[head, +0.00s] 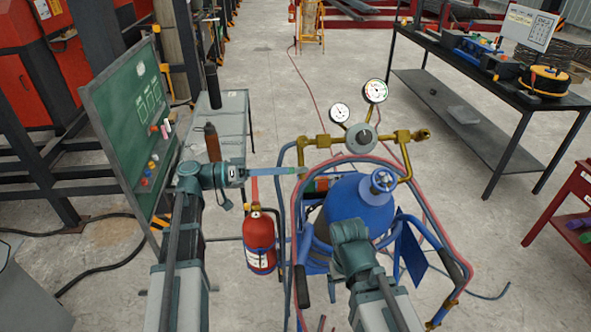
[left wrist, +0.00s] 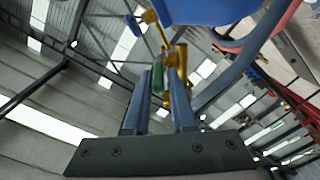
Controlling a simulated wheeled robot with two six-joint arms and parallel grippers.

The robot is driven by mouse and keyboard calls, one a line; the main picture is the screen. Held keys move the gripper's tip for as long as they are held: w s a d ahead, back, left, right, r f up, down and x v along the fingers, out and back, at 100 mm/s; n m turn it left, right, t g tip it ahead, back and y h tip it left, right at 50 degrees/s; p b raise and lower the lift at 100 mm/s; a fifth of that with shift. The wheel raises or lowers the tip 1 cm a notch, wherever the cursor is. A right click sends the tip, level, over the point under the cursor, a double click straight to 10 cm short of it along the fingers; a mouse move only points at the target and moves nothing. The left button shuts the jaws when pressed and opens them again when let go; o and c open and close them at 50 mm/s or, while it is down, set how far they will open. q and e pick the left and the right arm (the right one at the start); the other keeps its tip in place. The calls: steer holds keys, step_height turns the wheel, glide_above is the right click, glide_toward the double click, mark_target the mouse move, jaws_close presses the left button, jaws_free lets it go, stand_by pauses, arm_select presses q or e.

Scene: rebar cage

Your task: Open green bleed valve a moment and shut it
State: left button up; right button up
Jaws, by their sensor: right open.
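The green bleed valve handle (left wrist: 157,82) shows in the left wrist view, in front of brass fittings (left wrist: 182,62). My left gripper (left wrist: 162,90) has its blue fingers apart, with the green handle seen between their tips; contact cannot be told. In the head view my left gripper (head: 277,170) points right, its tips at the left brass end of the gauge manifold (head: 320,142); the handle is hard to make out there. My right gripper (head: 350,236) is low over the blue cylinder (head: 362,203); its fingers are hidden from the head view.
Two round gauges (head: 375,91) rise above the manifold. A blue cart frame with red and grey hoses surrounds the cylinder. A red extinguisher (head: 259,243) stands left of it. A green board (head: 135,115) and a grey side table (head: 233,104) are at left, a black workbench (head: 480,130) at right.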

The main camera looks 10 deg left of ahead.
mark_target(293, 170)
arm_select(q)
steer(key=shift+x, duration=2.45)
steer(key=shift+c, duration=0.3)
jaws_close()
